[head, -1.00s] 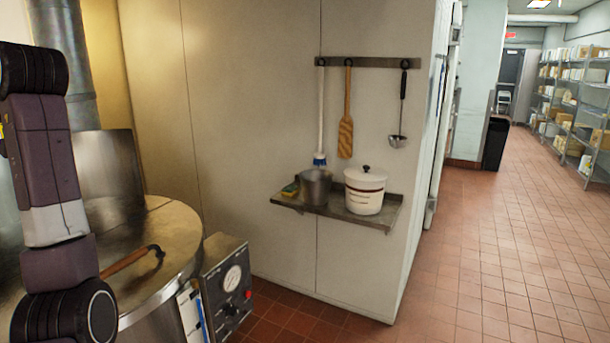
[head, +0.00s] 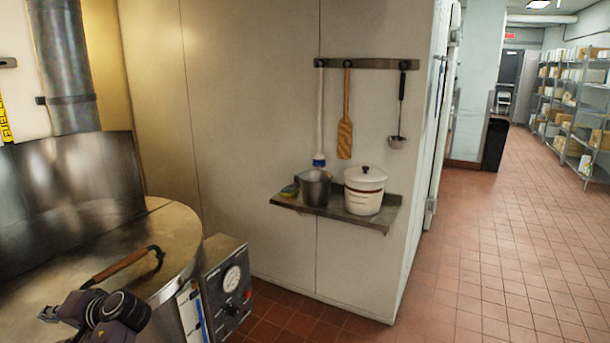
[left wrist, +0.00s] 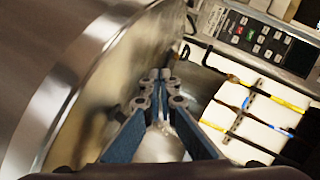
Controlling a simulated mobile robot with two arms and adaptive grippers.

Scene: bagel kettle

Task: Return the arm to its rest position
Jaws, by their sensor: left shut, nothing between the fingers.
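My left arm shows low in the head view, in front of the large steel kettle (head: 185,232) with its wooden-handled lid. My left gripper (head: 50,313) is at the lower left there, below the lid handle (head: 118,268). In the left wrist view the blue fingers of my left gripper (left wrist: 160,76) meet at their tips with nothing held between them. A curved steel surface (left wrist: 60,75) lies just left of the fingers. My right gripper is in neither view.
A control box with a gauge (head: 228,285) stands right of the kettle. A wall shelf (head: 380,218) holds a metal pot (head: 315,188) and a white lidded crock (head: 365,192). Tiled floor (head: 490,250) is open at right.

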